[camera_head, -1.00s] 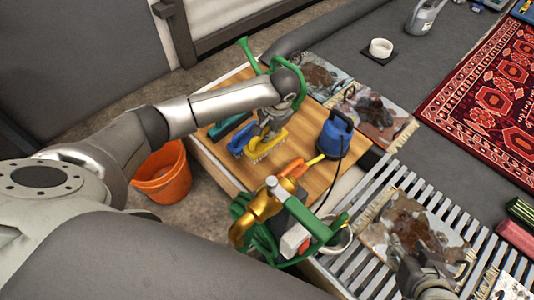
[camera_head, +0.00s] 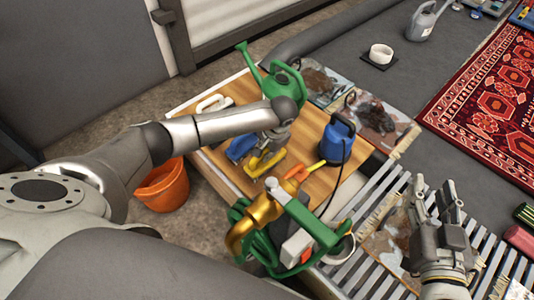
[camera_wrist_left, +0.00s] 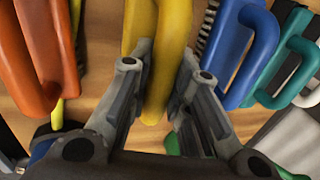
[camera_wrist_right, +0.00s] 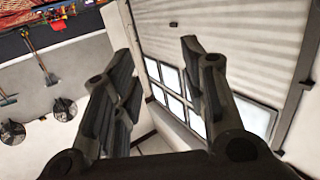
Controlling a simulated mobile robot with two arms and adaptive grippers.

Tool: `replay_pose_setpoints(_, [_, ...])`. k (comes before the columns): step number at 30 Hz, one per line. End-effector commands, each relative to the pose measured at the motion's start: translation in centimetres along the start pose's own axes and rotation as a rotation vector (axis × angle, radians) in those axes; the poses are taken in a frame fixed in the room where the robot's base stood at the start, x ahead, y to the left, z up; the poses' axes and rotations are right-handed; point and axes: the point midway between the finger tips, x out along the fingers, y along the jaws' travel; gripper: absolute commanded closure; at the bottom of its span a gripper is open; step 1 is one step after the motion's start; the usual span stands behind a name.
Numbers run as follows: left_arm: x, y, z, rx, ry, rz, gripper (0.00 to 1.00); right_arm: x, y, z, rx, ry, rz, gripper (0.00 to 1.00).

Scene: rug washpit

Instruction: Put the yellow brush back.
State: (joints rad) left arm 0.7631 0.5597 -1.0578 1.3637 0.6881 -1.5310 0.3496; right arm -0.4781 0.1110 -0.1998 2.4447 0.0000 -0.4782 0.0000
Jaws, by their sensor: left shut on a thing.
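The yellow brush (camera_head: 264,164) is over the wooden tabletop (camera_head: 318,182), beside the blue brush (camera_head: 240,147). My left gripper (camera_head: 273,146) is above the yellow brush, partly hidden by my own wrist. In the left wrist view its two fingers are on either side of the yellow handle (camera_wrist_left: 156,85), shut on it. I cannot tell whether the brush touches the wood. In that view an orange handle (camera_wrist_left: 40,60) is on the left, and the blue handle (camera_wrist_left: 250,55) and a teal handle (camera_wrist_left: 292,60) are on the right. My right gripper (camera_head: 437,188) is open and empty.
A green watering can (camera_head: 277,80) and a blue pump-like item (camera_head: 337,138) stand on the tabletop. A gold and orange hose nozzle (camera_head: 262,212) is near its front. The slatted rack (camera_head: 352,268) lies under my right gripper. An orange bucket (camera_head: 162,186) stands on the floor.

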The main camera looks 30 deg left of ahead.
Motion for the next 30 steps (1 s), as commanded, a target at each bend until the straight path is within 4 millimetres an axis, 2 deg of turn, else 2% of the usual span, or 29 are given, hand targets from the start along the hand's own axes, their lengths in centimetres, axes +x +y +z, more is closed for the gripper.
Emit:
replay_pose_setpoints(3, [0.8,0.2,0.0,-0.001,0.001,0.0,1.0,0.2,-0.2,-1.4,0.001,0.08,-0.005,0.6])
replay_pose_setpoints(7, [1.1,0.3,0.0,0.0,0.001,0.0,1.0,0.1,-0.3,-2.3,0.002,0.123,-0.007,0.6])
replay_pose_setpoints(18, [1.3,0.3,0.0,0.0,0.0,0.0,1.0,0.1,-0.3,-2.3,0.002,0.12,-0.007,0.6])
replay_pose_setpoints(19, [1.3,0.3,0.0,0.0,0.0,0.001,0.79,0.1,-0.3,-2.2,0.002,0.118,-0.007,0.6])
replay_pose_setpoints(23, [1.3,0.3,0.0,0.0,0.0,0.0,0.63,0.1,-0.3,-2.2,0.002,0.119,-0.007,0.6])
replay_pose_setpoints(30, [1.3,0.3,0.0,0.0,0.0,0.0,0.6,0.1,-0.3,-2.3,0.002,0.119,-0.007,0.6])
